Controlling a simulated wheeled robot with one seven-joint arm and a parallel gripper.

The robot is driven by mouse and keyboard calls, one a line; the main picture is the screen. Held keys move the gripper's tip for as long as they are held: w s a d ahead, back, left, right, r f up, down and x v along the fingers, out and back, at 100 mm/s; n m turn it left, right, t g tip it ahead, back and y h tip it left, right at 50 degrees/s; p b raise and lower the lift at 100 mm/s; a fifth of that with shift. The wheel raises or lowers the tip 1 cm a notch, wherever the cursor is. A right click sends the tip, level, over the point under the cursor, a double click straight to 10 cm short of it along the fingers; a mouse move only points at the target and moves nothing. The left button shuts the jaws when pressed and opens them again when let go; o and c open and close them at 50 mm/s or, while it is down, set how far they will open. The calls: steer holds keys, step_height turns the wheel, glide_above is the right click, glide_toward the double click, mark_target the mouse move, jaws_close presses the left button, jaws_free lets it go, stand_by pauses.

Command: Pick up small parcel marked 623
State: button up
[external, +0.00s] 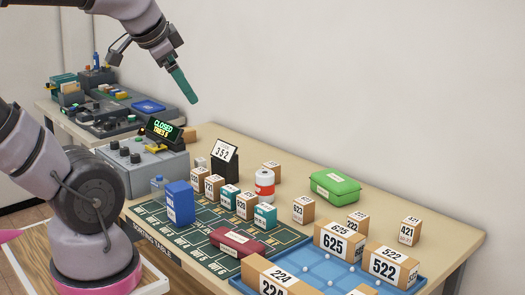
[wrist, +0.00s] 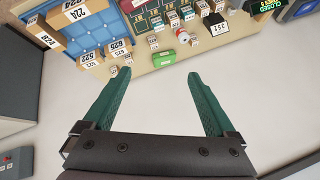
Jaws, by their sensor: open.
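A small brown parcel (external: 304,209) with a white label stands on the sorting table (external: 440,226), right of the red-and-white can (external: 265,184). Its small print seems to read 623, but I cannot be sure. In the wrist view it is probably the small box (wrist: 153,43) near the green box, its number too small to read. My gripper (external: 183,85) is raised high above the back left of the table, well away from the parcels. In the wrist view its two green fingers (wrist: 159,73) are spread wide with nothing between them.
A green box (external: 335,187) lies behind the parcel. A blue tray (external: 330,267) with larger parcels such as 625 (external: 338,240) is in front of it. Several small boxes, a dark red case (external: 236,241) and a blue box (external: 180,204) stand left. A wall runs behind.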

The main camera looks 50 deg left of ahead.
steer(key=w+f+t, duration=0.1)
steer(key=w+f, duration=0.2)
steer(key=w, duration=1)
steer(key=n+t+h, duration=0.3)
steer(key=t, duration=0.2)
glide_above(299, 203)
steer(key=s, duration=0.2)
step_height(299, 203, down, 29)
steer(key=shift+n, duration=0.3)
step_height(299, 203, down, 9)
steer(key=shift+r, duration=0.15)
steer(key=shift+w, duration=0.45)
steer(key=x, duration=0.6)
steer(key=shift+w, duration=0.25)
steer(key=shift+c, duration=0.3)
